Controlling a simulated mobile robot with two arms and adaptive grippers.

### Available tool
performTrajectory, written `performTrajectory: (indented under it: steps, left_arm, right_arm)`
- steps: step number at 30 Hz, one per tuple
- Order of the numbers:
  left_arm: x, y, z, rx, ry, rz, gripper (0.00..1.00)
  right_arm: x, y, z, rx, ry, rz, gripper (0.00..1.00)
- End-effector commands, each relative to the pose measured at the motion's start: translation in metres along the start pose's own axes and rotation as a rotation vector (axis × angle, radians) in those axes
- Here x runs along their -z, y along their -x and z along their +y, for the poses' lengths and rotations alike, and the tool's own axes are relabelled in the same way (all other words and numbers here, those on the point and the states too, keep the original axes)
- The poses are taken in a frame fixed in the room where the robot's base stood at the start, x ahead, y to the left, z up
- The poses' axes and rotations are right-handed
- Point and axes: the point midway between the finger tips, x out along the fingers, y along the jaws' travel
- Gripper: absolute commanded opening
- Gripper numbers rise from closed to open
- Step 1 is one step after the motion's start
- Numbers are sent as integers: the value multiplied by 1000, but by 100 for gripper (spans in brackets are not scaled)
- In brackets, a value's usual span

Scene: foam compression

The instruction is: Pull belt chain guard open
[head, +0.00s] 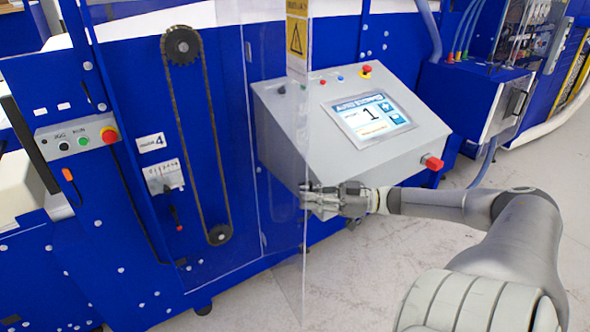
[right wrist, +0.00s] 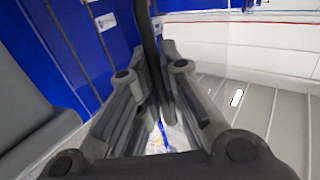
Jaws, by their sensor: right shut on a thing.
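The belt chain guard (head: 283,145) is a clear panel with a yellow warning label on its upper edge strip. It stands swung out from the blue machine, beside the chain (head: 206,140) with its two sprockets, so the chain shows uncovered. My right gripper (head: 308,200) is shut on the guard's free edge, low down. In the right wrist view the fingers (right wrist: 157,105) close around the guard's thin edge, with the chain (right wrist: 72,45) off to the left. My left gripper is not in view.
A grey control console (head: 350,130) with a screen and red buttons stands right behind the guard. A small button box (head: 80,137) is on the machine's left. Open pale floor (head: 370,270) lies in front.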

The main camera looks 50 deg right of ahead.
Motion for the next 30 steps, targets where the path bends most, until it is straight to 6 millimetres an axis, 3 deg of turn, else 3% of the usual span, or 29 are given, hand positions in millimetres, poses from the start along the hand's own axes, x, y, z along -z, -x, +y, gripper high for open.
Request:
performTrajectory:
  steps: [9, 22, 23, 27, 30]
  left_arm:
    - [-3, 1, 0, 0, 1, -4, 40]
    - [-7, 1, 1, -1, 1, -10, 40]
    - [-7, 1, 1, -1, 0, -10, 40]
    - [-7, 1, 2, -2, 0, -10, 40]
    - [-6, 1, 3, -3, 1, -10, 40]
  right_arm:
    - [-2, 19, 15, -1, -6, -4, 0]
    - [-2, 20, 16, 0, -6, -3, 0]
    - [-2, 20, 16, 0, -6, -3, 10]
    - [-2, 20, 16, 0, -5, -2, 28]
    - [-1, 20, 16, -1, -3, -2, 30]
